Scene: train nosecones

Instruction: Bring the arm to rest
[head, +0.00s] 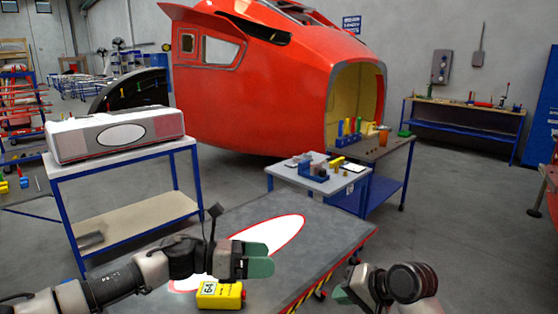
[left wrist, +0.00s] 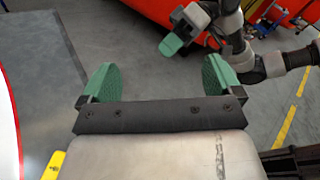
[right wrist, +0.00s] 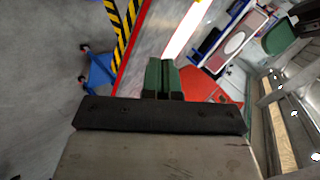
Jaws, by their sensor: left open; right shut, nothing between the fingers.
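My left gripper (head: 256,258) is above the low grey table in the head view, its green fingers pointing right. In the left wrist view its two green fingers (left wrist: 160,82) stand wide apart with nothing between them. My right gripper (head: 345,292) is at the table's right front edge in the head view, partly hidden by its own arm. In the right wrist view its green fingers (right wrist: 162,78) are together and empty. The right gripper also shows at the top of the left wrist view (left wrist: 173,44), apart from the left one.
The grey table (head: 335,227) bears a white oval with a red rim (head: 280,236). A yellow box marked 64 (head: 220,296) sits close below my left gripper. A small parts table (head: 318,182) stands behind, a blue-legged cart (head: 130,163) at left. Open floor (head: 450,220) lies right.

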